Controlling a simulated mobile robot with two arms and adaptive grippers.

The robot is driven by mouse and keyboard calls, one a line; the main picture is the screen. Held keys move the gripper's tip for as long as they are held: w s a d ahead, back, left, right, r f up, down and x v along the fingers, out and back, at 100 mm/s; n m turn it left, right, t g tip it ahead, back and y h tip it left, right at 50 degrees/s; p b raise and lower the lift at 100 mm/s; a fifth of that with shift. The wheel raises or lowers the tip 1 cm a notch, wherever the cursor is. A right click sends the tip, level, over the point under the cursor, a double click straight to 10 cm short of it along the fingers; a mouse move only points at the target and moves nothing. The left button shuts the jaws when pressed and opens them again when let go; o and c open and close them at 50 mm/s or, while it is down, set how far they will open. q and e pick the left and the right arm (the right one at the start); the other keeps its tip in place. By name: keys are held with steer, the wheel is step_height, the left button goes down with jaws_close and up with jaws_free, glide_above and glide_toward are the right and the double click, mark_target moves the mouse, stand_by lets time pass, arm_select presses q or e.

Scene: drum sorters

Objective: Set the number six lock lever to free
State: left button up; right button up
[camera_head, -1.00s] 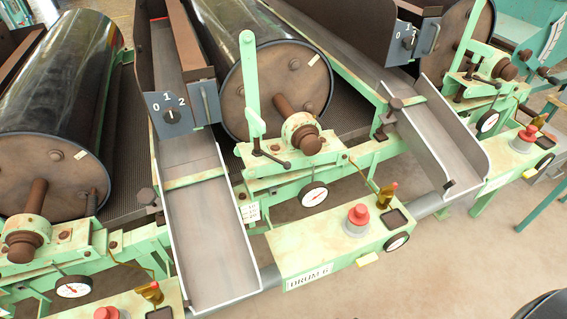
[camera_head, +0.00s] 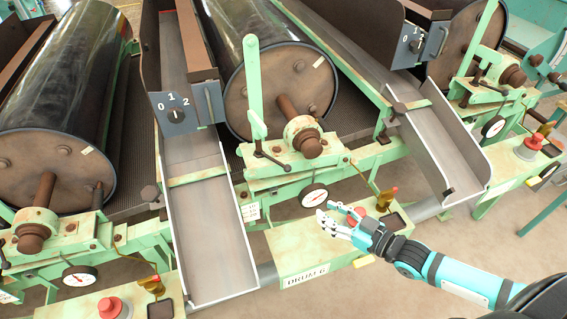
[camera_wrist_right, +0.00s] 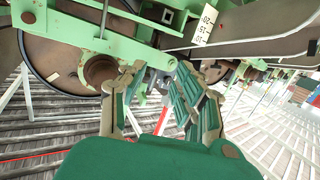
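The middle machine carries a "DRUM 6" plate (camera_head: 305,276) on its front box. A tall pale green lever (camera_head: 254,85) stands upright at the left of its drum face. A small dark handle with knobbed ends (camera_head: 271,157) sits at the foot of that lever. I cannot tell from any marking which of these is the lock lever. My right gripper (camera_head: 328,214) is in front of the machine, over the front box near the gauge, apart from both levers. In the right wrist view its fingers (camera_wrist_right: 160,85) are spread with nothing between them. My left gripper is not in view.
The front box bears a red button (camera_head: 356,214) and a brass-coloured fitting (camera_head: 386,198); a round gauge (camera_head: 314,196) is just above. Metal chutes flank the drum on the left (camera_head: 205,225) and right (camera_head: 440,150). A dial panel (camera_head: 173,112) stands left. Floor is clear in front.

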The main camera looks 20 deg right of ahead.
step_height(320, 180, up, 4)
steer(key=d+t+y, duration=0.1)
steer(key=d+y, duration=0.1)
steer(key=p, duration=0.2)
glide_toward(283, 165)
steer(key=shift+n, duration=0.3)
steer(key=x, duration=1)
steer(key=shift+w+f, duration=0.1)
steer(key=shift+f, duration=0.15)
jaws_close()
